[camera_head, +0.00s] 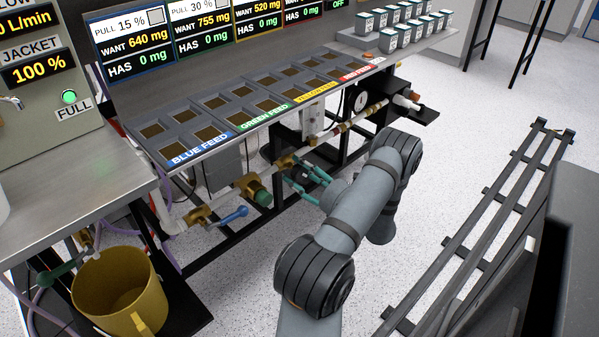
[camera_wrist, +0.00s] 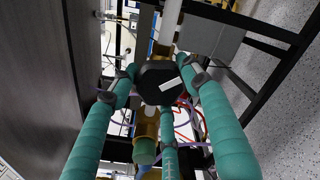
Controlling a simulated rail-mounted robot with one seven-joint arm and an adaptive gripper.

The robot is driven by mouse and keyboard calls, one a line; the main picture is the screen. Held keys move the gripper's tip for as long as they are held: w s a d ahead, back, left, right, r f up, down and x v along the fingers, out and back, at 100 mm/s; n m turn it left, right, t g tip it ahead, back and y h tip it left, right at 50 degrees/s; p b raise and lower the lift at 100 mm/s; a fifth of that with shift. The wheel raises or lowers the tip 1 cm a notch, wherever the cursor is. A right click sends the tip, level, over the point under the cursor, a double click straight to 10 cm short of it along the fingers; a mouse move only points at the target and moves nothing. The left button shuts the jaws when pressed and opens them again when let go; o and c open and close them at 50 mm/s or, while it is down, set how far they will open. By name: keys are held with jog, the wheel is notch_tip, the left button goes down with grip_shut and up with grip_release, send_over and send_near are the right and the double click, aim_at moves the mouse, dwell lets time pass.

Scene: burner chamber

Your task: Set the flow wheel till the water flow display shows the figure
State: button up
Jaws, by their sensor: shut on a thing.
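The flow wheel (camera_wrist: 158,84) is a dark knob with a white mark, at the centre of the wrist view. My gripper (camera_wrist: 160,76) has teal fingers closed around its rim. In the head view, my gripper (camera_head: 297,173) is at the pipe run below the feed trays, and the fingers and arm largely hide the wheel. The water flow display (camera_head: 25,20) is at the top left of the head view, cut by the frame edge. Its visible part ends in "0 L/min", and any digits further left are out of frame.
A blue-handled valve (camera_head: 232,215) and a green knob (camera_head: 262,197) sit on the pipe left of my gripper. A yellow bucket (camera_head: 118,285) stands at lower left. Black frame bars surround the pipes. Floor rails (camera_head: 490,210) run at right, with open floor between.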

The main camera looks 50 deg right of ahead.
jog(key=o, duration=0.8)
jog(key=shift+a+f, duration=0.1)
jog(key=shift+f, duration=0.15)
jog(key=o, duration=0.3)
jog(key=shift+r, duration=0.1)
jog(key=s, duration=0.4)
jog(key=s+a, duration=0.1)
jog(key=s, duration=0.7)
jog(key=shift+a, duration=0.4)
jog(key=shift+w, duration=0.1)
jog(key=w, duration=0.4)
jog(key=w+d, duration=0.1)
jog(key=w, duration=0.3)
jog(key=w+d, duration=0.1)
jog(key=w, duration=0.3)
